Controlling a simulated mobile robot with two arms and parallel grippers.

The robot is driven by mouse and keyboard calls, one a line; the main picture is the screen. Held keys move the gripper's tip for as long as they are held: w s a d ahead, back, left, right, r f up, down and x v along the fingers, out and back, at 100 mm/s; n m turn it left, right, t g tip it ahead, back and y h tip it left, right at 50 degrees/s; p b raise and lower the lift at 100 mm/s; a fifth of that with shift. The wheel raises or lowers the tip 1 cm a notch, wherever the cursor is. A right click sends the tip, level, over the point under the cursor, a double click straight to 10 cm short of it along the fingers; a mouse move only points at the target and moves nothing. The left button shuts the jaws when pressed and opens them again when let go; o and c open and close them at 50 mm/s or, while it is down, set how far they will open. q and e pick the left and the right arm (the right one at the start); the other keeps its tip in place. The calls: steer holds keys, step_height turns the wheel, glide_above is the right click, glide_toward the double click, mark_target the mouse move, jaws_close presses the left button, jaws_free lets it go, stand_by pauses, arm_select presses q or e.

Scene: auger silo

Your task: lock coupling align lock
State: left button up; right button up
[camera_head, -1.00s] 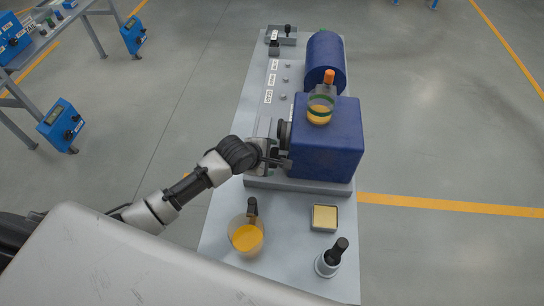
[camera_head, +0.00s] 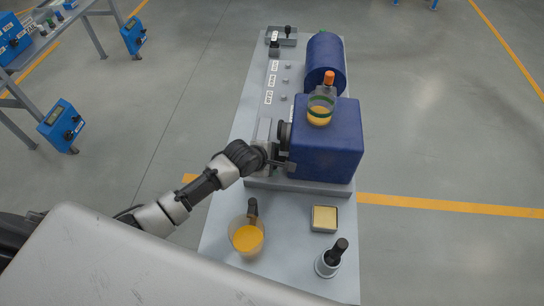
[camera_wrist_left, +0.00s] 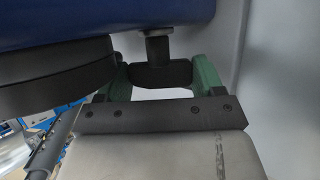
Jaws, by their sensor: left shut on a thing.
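The blue housing (camera_head: 325,140) stands on the bench with a dark round coupling (camera_head: 284,134) on its left face. My left gripper (camera_head: 284,164) is at that face, just below the coupling in the head view. In the left wrist view, its green-padded fingers (camera_wrist_left: 162,80) are on either side of a dark handle (camera_wrist_left: 159,74) on a short stem under the blue housing (camera_wrist_left: 90,20). The gripper is shut on this handle. The edge of a dark disc (camera_wrist_left: 50,82) is close on the left. The arm partly hides the handle in the head view. My right gripper is not in view.
A jar with orange contents (camera_head: 320,110) sits on the housing, with a blue cylinder (camera_head: 325,60) behind. In front are a beaker of orange liquid with a brush (camera_head: 246,238), a yellow-topped box (camera_head: 324,218) and a black-handled tool in a cup (camera_head: 328,262).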

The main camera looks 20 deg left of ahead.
arm_select(q)
steer(key=shift+d+r+t+p, duration=0.1)
steer(key=shift+r+t+p, duration=0.15)
steer(key=shift+p, duration=0.3)
steer(key=shift+f, duration=0.25)
steer(key=o, duration=0.7)
steer(key=shift+c, duration=0.2)
steer(key=v, duration=1.1)
steer(key=shift+f, duration=0.2)
steer(key=shift+s, duration=0.15)
